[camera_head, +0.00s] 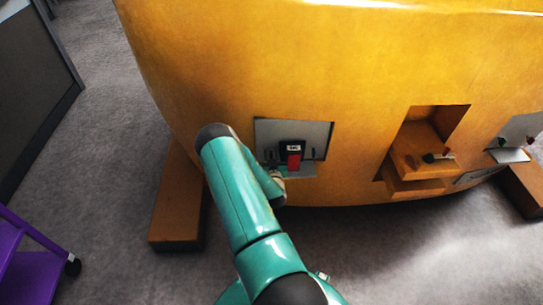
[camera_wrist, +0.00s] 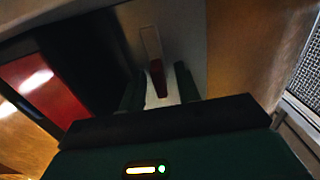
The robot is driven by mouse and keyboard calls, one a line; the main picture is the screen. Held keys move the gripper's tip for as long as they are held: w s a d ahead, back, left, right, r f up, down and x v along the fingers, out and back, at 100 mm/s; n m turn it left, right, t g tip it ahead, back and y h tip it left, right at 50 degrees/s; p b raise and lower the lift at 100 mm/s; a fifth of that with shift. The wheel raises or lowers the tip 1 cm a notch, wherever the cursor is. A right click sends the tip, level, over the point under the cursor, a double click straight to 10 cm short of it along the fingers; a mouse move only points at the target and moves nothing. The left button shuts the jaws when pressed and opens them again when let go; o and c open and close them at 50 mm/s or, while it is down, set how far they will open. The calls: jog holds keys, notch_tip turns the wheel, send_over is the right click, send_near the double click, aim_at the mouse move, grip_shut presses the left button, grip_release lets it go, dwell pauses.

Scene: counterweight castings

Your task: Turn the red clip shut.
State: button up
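A small dark red piece (camera_wrist: 158,78), which looks like the red clip, stands against a grey plate in the wrist view. A pale strip continues above it. My gripper (camera_wrist: 160,88) has its two dark fingers on either side of this piece, with a gap showing on both sides, so it is open. In the head view my gripper (camera_head: 277,183) is at the lower left of the grey plate (camera_head: 318,135), mostly hidden behind my arm. I cannot make out the small red piece there.
A black block with a red face (camera_head: 293,158) is on the plate, close beside my gripper. It seems to fill the left of the wrist view (camera_wrist: 45,95). The yellow casting (camera_head: 350,60) has a recess (camera_head: 425,150) to the right. A purple cart (camera_head: 30,265) stands lower left.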

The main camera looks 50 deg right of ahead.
grip_shut()
jog(key=shift+n, duration=0.4)
jog(key=n, duration=0.4)
jog(key=shift+w, duration=0.1)
jog(key=n, duration=0.5)
jog(key=shift+a+f, duration=0.1)
jog(key=shift+f, duration=0.05)
jog(key=n, duration=0.4)
jog(key=shift+n, duration=2.1)
